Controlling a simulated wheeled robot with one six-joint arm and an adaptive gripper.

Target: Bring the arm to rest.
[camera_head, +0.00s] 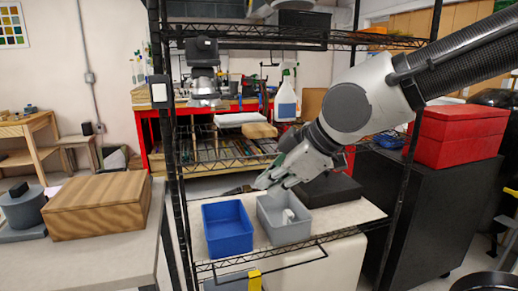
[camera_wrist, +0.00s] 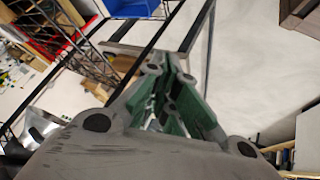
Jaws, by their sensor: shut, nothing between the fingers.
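My gripper (camera_head: 264,184) is at the end of my arm, which reaches in from the upper right in the head view. It hangs tilted down and left, and appears above the rear edge of the grey bin (camera_head: 284,231). In the wrist view the fingers of my gripper (camera_wrist: 168,62) are together, with green inner pads and nothing held. The grey bin holds a white object (camera_head: 288,216), whose shape is not clear. The blue bin (camera_head: 228,244) stands left of the grey bin and looks empty.
Both bins stand on a wire rack's pale shelf (camera_head: 345,213), with black posts (camera_head: 165,130) around. A black case (camera_head: 332,190) lies behind. A wooden box (camera_head: 98,206) sits on the left table; a red toolbox (camera_head: 460,133) stands right.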

